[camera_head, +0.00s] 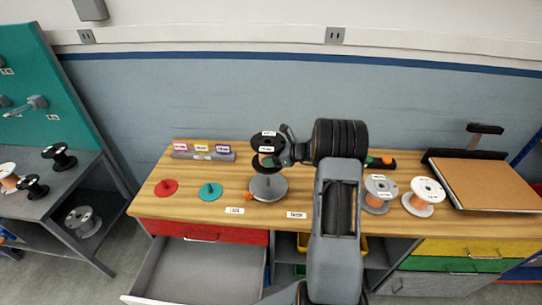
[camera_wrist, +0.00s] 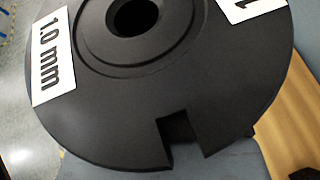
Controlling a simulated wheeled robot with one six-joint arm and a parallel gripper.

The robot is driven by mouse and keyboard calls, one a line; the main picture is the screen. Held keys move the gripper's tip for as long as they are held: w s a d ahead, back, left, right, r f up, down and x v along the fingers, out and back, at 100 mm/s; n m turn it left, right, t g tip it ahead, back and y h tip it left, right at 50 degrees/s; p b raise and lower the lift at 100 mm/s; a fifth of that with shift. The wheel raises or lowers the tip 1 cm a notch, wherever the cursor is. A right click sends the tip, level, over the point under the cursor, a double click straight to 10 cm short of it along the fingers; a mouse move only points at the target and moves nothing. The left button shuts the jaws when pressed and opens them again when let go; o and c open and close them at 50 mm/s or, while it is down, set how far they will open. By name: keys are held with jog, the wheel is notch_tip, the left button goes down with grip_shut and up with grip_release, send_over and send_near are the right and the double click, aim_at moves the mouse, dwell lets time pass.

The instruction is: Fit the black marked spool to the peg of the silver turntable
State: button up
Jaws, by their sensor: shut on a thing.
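The black spool (camera_head: 268,142), with white labels on its top flange, is upright in my gripper (camera_head: 278,157), which is shut on it from the right. It is held over the silver turntable (camera_head: 270,188); the gap between them is hard to judge. The turntable's peg is mostly hidden by the spool's lower flange. In the wrist view, the spool's black flange (camera_wrist: 110,120) fills most of the picture. It has a central hole, a "1.0 mm" label and a square notch at its near edge. My fingertips are not visible there.
A red disc (camera_head: 166,188) and a teal disc (camera_head: 210,191), each with a peg, sit to the left. Copper-wound spools (camera_head: 424,196) stand right of my arm. A labelled block (camera_head: 203,152) lies at the back. An open drawer (camera_head: 195,275) juts out below the bench's left part.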

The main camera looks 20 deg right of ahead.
jog(key=shift+f+b, duration=0.95)
jog(key=shift+f, duration=0.2)
jog(key=shift+f, duration=0.15)
dwell(0.6)
jog(key=shift+f+b, duration=1.35)
jog(key=shift+b, duration=0.05)
jog(key=shift+f, duration=0.2)
dwell(0.5)
jog(key=shift+f+b, duration=1.3)
jog(key=shift+b, duration=0.05)
jog(key=shift+f+b, duration=0.3)
jog(key=shift+b, duration=0.05)
dwell(0.4)
jog(key=shift+f+b, duration=1)
jog(key=shift+f, duration=0.2)
jog(key=shift+f, duration=0.15)
dwell(0.5)
